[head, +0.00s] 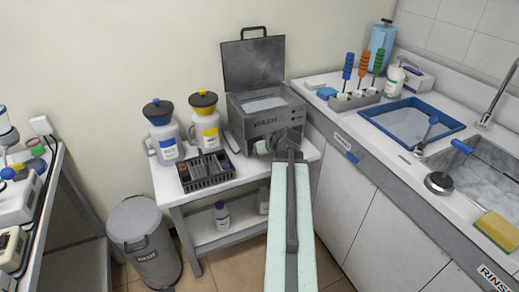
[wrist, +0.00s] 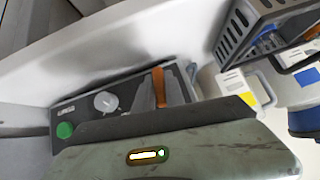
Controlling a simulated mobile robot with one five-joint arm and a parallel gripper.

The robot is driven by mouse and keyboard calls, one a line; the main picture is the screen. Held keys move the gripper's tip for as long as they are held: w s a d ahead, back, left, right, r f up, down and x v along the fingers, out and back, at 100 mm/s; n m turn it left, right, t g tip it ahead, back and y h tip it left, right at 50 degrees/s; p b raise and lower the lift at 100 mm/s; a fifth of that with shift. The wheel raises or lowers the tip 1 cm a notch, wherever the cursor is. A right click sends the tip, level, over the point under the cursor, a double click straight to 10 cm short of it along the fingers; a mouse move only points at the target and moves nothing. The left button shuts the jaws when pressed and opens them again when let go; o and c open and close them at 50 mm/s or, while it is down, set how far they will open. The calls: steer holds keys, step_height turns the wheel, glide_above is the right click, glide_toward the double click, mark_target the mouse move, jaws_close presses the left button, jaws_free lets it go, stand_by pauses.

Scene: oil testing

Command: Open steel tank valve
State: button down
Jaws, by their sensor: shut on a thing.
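The steel tank (head: 252,120), marked WASH, stands on the white table with its dark lid raised. Its front panel shows in the wrist view (wrist: 82,103) with a green button (wrist: 65,130), a round grey knob (wrist: 105,102) and an orange valve handle (wrist: 158,86). My gripper (wrist: 160,92) is at the panel, its grey fingers around the orange handle and shut on it. In the head view my arm reaches over the table and my gripper (head: 284,142) is at the tank's right front. There my own arm hides the handle.
A dark slotted basket (head: 208,172) and blue-capped (head: 166,140) and yellow-capped (head: 205,118) jugs stand left of the tank. The sink counter (head: 375,140) is close on the right. A grey bin (head: 145,240) stands on the floor, left of the white table (head: 185,198).

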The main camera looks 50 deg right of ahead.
steer(key=shift+a+n+g+h, duration=0.1)
steer(key=shift+n+g+h, duration=0.2)
steer(key=shift+h, duration=0.4)
steer(key=c, duration=1.4)
jaws_free()
